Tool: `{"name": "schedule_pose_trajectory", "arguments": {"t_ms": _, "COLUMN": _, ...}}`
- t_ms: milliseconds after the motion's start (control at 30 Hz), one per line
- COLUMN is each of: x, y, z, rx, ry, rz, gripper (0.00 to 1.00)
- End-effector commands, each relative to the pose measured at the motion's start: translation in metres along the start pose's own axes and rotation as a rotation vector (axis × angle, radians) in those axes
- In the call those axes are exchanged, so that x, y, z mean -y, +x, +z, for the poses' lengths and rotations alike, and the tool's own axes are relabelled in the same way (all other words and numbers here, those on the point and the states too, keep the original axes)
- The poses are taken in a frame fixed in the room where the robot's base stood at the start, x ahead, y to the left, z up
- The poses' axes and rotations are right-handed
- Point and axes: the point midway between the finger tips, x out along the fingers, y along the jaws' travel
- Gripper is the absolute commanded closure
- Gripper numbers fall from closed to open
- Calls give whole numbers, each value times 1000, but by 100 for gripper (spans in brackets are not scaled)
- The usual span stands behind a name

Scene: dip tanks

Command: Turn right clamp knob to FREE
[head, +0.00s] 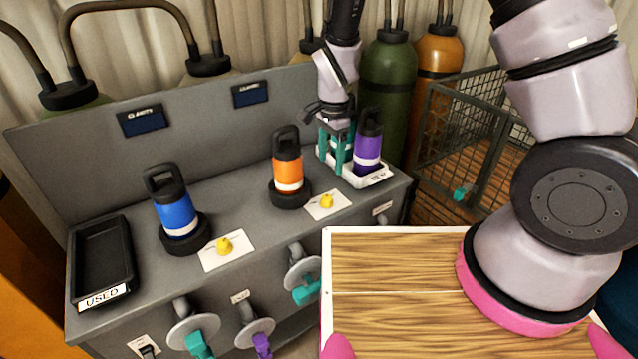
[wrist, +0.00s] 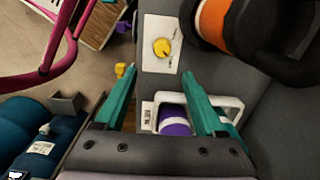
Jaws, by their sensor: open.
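The right clamp knob (head: 327,201) is a small yellow knob on a white label plate (head: 338,207), in front of the orange bottle (head: 288,160). It also shows in the wrist view (wrist: 161,47), just beyond my fingertips; the marks around it are too small to read. My gripper (head: 336,172) has teal fingers and is open and empty. It is over the left part of the white tray, beside the purple bottle (head: 368,145). In the wrist view my fingertips (wrist: 159,74) are apart, with nothing between them touching. The knob is apart from my fingers.
The orange bottle stands in a black ring close to the knob. A white tray (head: 376,178) holds the purple bottle. A blue bottle (head: 175,205) and another yellow knob (head: 224,245) are to the left, near a black USED tray (head: 100,262). A wire cage (head: 465,150) stands at right.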

Motion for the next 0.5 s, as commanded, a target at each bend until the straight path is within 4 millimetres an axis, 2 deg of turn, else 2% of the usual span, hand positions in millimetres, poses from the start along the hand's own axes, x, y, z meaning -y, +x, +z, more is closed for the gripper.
{"name": "schedule_pose_trajectory", "arguments": {"t_ms": 33, "x": -1, "y": 9, "z": 3, "rx": -8, "ry": 5, "rz": 11, "gripper": 28}}
{"name": "schedule_pose_trajectory", "arguments": {"t_ms": 267, "x": -2, "y": 30, "z": 5, "rx": -16, "ry": 18, "rz": 22, "gripper": 28}}
{"name": "schedule_pose_trajectory", "arguments": {"t_ms": 500, "x": -4, "y": 74, "z": 4, "rx": -15, "ry": 19, "rz": 23, "gripper": 28}}
